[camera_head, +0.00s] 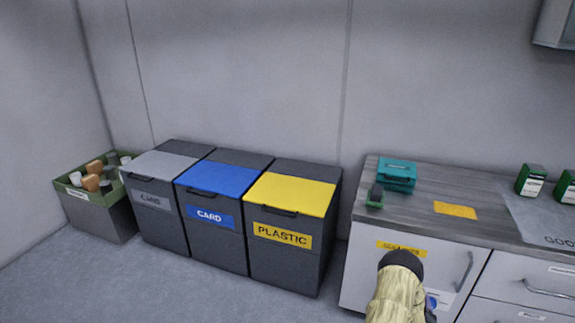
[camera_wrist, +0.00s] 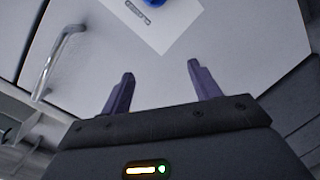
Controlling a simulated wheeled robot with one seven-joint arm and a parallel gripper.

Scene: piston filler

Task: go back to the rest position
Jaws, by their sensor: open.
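My gripper (camera_wrist: 160,82) is open in the wrist view, with two purple fingers spread apart and nothing between them. Ahead of the fingers is a pale cabinet door with a white label (camera_wrist: 165,18) that carries a blue mark. A metal door handle (camera_wrist: 58,62) is to the left of the fingers in that view. In the head view my arm reaches up from the bottom edge in front of the cabinet door (camera_head: 362,275). It covers part of the door and the label, and my fingers are hidden there.
A counter (camera_head: 410,215) tops the cabinet, bearing a teal box (camera_head: 397,175), a small green item (camera_head: 375,196) and green-and-white packs (camera_head: 531,180). Bins for cans (camera_head: 155,200), card (camera_head: 212,210) and plastic (camera_head: 290,230) stand left, beside a crate of bottles (camera_head: 100,215). Floor shows at the left front.

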